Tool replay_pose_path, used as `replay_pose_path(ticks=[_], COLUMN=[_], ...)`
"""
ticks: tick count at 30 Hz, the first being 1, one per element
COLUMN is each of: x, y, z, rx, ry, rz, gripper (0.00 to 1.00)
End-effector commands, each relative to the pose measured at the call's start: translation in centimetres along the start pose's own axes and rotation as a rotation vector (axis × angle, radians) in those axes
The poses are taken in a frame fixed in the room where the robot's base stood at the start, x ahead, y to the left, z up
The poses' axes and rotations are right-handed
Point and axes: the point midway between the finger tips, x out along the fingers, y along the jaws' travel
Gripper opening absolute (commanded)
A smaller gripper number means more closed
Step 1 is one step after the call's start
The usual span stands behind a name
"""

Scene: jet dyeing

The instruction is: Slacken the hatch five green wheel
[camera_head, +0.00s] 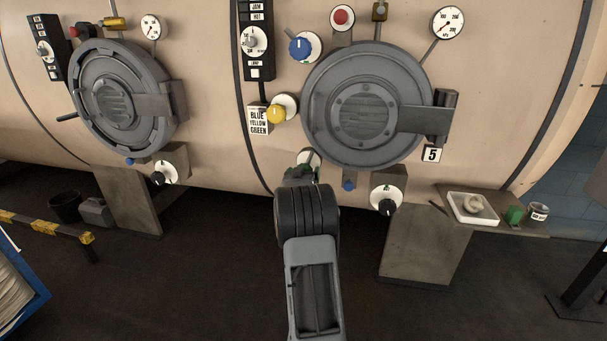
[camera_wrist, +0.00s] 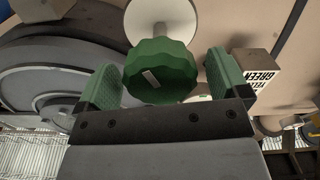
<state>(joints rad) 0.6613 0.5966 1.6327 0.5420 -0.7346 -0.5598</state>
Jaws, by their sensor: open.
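The green wheel (camera_wrist: 160,72) is a faceted knob with a pale mark on its face. It stands on a short stem in front of a white disc (camera_wrist: 160,18) in the wrist view. My gripper (camera_wrist: 164,76) is open, with one green-padded finger on each side of the wheel. Gaps show between the pads and the wheel. In the head view my wrist hides most of the wheel, and the white disc (camera_head: 309,156) shows just above my gripper (camera_head: 301,173). The grey round hatch (camera_head: 330,70) with the "5" plate (camera_head: 432,154) is above and right of it.
A yellow knob (camera_head: 277,113), a blue knob (camera_head: 300,47) and a "BLUE YELLOW GREEN" sign (camera_head: 258,120) are near the hatch's left edge. A black-knobbed dial (camera_head: 386,200) is lower right. A side shelf holds a white tray (camera_head: 472,219). Another hatch (camera_head: 95,65) is at left.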

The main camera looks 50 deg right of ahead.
Motion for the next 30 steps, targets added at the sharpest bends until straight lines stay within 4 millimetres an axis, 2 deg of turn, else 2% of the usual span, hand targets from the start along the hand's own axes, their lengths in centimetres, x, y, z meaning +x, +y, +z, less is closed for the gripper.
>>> replay_pose_path(ticks=[7,22,30], x=[0.01,-0.01,-0.02], y=[0.00,-0.01,-0.02], z=[0.00,-0.01,0.16], rx=[0.000,0.000,0.035], ry=[0.000,0.000,0.001], rz=[0.000,0.000,0.000], gripper=[0.92,0.45,0.44])
